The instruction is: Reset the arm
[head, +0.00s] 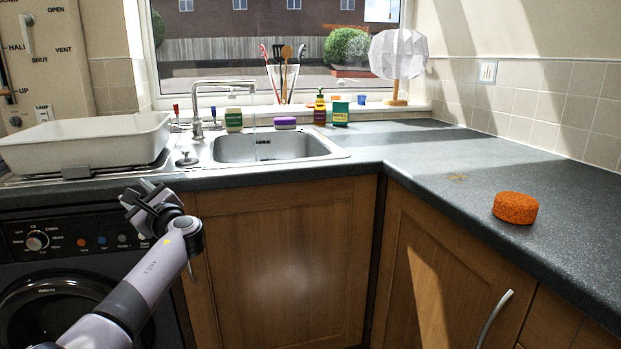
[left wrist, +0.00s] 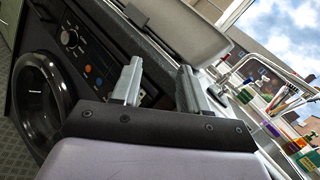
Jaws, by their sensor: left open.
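My left arm comes in from the lower left in the head view. My left gripper (head: 143,190) is in front of the counter edge, above the washing machine and below the white basin. In the left wrist view its two fingers (left wrist: 160,88) stand apart with nothing between them, so it is open and empty. My right gripper is not in view.
A washing machine (head: 75,265) is under the counter. A white basin (head: 88,140) sits left of the sink (head: 270,147). An orange sponge (head: 515,208) lies on the right counter (head: 440,165), which is otherwise mostly clear. Bottles stand behind the sink.

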